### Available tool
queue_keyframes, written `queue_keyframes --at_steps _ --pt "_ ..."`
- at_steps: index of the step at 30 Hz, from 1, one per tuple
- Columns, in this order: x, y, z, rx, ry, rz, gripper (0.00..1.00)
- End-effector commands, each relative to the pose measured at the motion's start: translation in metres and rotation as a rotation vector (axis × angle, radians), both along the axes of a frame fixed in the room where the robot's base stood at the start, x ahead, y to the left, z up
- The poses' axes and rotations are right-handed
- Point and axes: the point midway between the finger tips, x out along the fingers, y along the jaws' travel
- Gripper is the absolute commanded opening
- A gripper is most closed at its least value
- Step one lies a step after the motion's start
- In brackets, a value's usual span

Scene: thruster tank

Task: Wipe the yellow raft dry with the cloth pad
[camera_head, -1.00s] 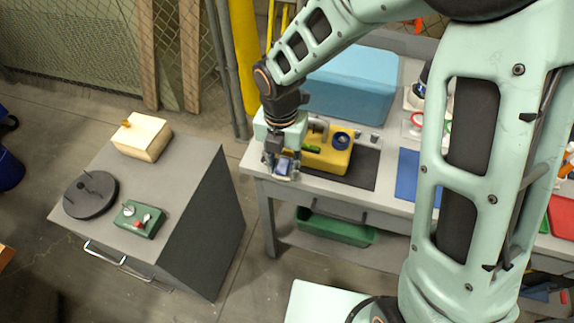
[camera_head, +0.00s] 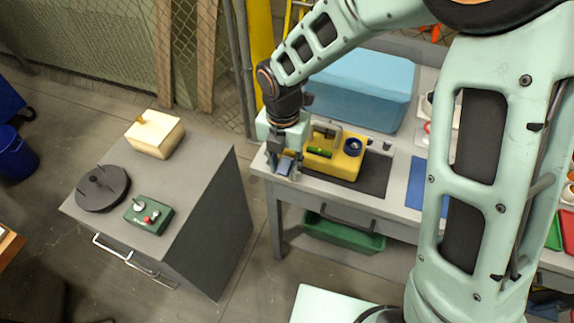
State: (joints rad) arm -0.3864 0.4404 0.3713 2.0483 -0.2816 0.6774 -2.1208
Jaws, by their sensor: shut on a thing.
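The yellow raft (camera_head: 346,166) sits on a dark mat (camera_head: 373,180) on the grey workbench. It carries a green part, a grey bracket and a dark blue round part on top. My gripper (camera_head: 286,168) points down at the bench's left end, just left of the raft. It is shut on a small blue-grey pad (camera_head: 285,166), which looks like the cloth pad. The pad is at about bench height; I cannot tell whether it touches the bench. The gripper partly hides the raft's left end.
A light-blue tank (camera_head: 362,90) stands behind the raft. A blue mat (camera_head: 418,182) lies to the right, partly behind my arm. A grey cabinet (camera_head: 205,190) at left bears a cream box (camera_head: 155,137), a dark disc (camera_head: 102,188) and a green control box (camera_head: 150,213). A floor gap separates cabinet and bench.

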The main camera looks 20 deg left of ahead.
Motion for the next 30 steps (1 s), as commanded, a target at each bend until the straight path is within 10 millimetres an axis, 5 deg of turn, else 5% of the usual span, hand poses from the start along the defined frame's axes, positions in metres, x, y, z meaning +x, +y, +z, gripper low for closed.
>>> queue_keyframes --at_steps 30 --pt "-0.003 -0.023 0.0 -0.001 0.001 -0.001 0.14"
